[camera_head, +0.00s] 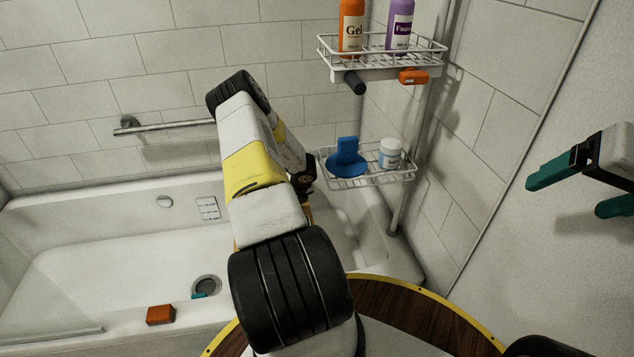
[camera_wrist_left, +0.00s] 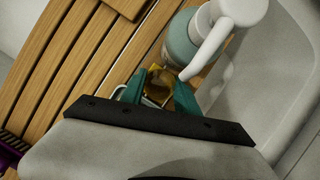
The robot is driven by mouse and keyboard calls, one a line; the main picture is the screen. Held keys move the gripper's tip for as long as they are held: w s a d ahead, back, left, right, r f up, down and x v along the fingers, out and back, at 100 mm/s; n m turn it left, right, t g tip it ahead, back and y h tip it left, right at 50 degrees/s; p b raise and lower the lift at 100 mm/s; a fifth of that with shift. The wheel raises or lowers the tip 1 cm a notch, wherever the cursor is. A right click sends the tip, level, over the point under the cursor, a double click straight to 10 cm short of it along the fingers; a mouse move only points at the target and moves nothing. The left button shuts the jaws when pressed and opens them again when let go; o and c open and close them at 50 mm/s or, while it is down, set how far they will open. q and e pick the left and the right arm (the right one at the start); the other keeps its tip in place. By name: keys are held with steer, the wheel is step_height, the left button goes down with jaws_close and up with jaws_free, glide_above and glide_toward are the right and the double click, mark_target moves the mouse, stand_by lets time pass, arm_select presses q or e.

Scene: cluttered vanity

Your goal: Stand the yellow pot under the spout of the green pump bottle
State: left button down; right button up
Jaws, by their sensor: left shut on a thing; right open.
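The yellow pot (camera_wrist_left: 157,88) shows in the left wrist view as a small golden shape between the green fingertips of my left gripper (camera_wrist_left: 159,86), which is shut on it. The green pump bottle (camera_wrist_left: 181,46) stands right beside it on wooden slats. Its white spout (camera_wrist_left: 208,50) points down toward the pot, the tip close to the right fingertip. I cannot tell whether the tip is directly over the pot. In the head view my left arm hides the pot and bottle. My right gripper (camera_head: 578,188) is open and empty at the far right, by the wall.
The slatted wooden board (camera_wrist_left: 75,60) has free room left of the pot; a purple item (camera_wrist_left: 8,150) lies at its lower left. A white bathtub (camera_head: 100,255) has an orange block (camera_head: 160,315) on its rim. Wire shelves (camera_head: 372,181) hold a blue item (camera_head: 346,160) and a white jar (camera_head: 390,153).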

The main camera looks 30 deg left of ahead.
arm_select(q)
steer(key=shift+f, duration=0.45)
stand_by(0.5)
steer(key=c, duration=0.8)
jaws_free()
steer(key=shift+c, duration=0.2)
steer(key=shift+r, duration=0.25)
steer(key=v, duration=0.3)
steer(key=shift+s+a+r, duration=0.1)
steer(key=shift+s+r, duration=0.15)
steer(key=s+d, duration=0.6)
steer(key=s, duration=0.1)
steer(key=s+d+r, duration=0.1)
steer(key=s+d, duration=0.2)
steer(key=shift+s, duration=0.35)
steer(key=shift+s+d+r, duration=0.15)
steer(key=shift+s+d, duration=0.15)
